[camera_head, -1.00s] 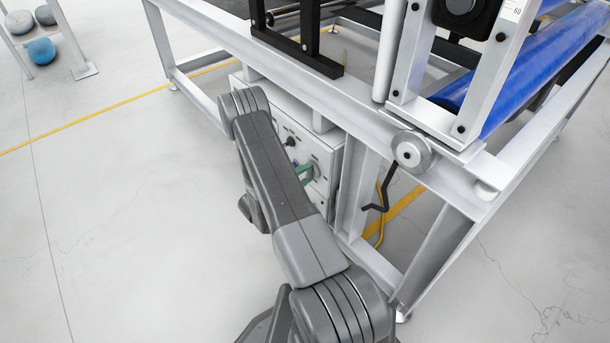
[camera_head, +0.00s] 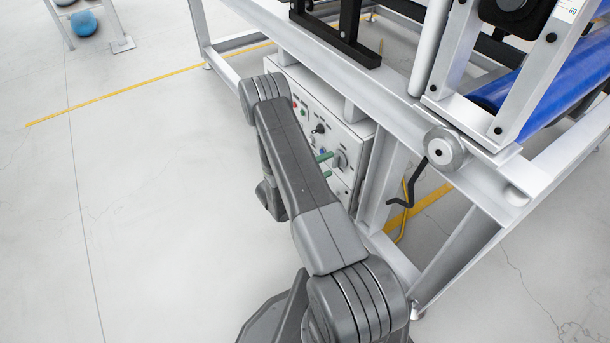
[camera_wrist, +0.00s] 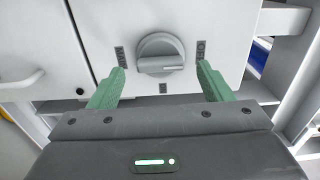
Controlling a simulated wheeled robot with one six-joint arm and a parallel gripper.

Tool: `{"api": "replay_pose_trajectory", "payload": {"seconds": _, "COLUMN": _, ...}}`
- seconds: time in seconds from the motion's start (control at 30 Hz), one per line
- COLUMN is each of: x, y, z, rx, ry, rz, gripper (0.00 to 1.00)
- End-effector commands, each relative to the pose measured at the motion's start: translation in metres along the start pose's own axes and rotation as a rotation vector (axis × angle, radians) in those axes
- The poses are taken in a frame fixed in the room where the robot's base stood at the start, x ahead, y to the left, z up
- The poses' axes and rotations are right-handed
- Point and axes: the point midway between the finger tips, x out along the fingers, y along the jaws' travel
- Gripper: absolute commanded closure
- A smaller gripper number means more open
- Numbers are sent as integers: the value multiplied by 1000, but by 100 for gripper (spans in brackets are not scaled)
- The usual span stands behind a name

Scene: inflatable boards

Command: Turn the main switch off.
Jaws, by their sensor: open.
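The main switch is a round grey rotary knob (camera_wrist: 161,54) with a raised grip bar lying roughly level. My gripper (camera_wrist: 161,72) is open and empty. Its two green fingers point at the panel, one on each side of the knob in the wrist view, with gaps between them and the knob. Whether the fingertips reach the knob's depth, I cannot tell. In the head view my gripper body is mostly hidden behind my arm.
The control cabinet (camera_head: 310,95) carries other small buttons and a black knob (camera_head: 320,128). It sits beneath a grey metal frame (camera_head: 350,85). A black crank handle (camera_head: 412,187) hangs to its right. A pale handle (camera_wrist: 22,79) is left in the wrist view. Floor at left is clear.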

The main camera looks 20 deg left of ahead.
Motion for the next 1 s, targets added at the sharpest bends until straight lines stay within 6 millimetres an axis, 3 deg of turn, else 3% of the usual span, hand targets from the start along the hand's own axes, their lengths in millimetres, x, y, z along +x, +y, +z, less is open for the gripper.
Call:
{"api": "replay_pose_trajectory", "payload": {"seconds": 0.3, "x": -63, "y": -1, "z": 1, "rx": -1, "ry": -6, "rz": -1, "gripper": 27}}
{"api": "replay_pose_trajectory", "payload": {"seconds": 0.5, "x": -94, "y": -1, "z": 1, "rx": 0, "ry": -4, "rz": -1, "gripper": 27}}
{"api": "replay_pose_trajectory", "payload": {"seconds": 0.7, "x": -109, "y": 0, "z": 0, "rx": 0, "ry": -2, "rz": -1, "gripper": 27}}
{"api": "replay_pose_trajectory", "payload": {"seconds": 1.0, "x": -112, "y": 0, "z": 0, "rx": 0, "ry": 0, "rz": 0, "gripper": 27}}
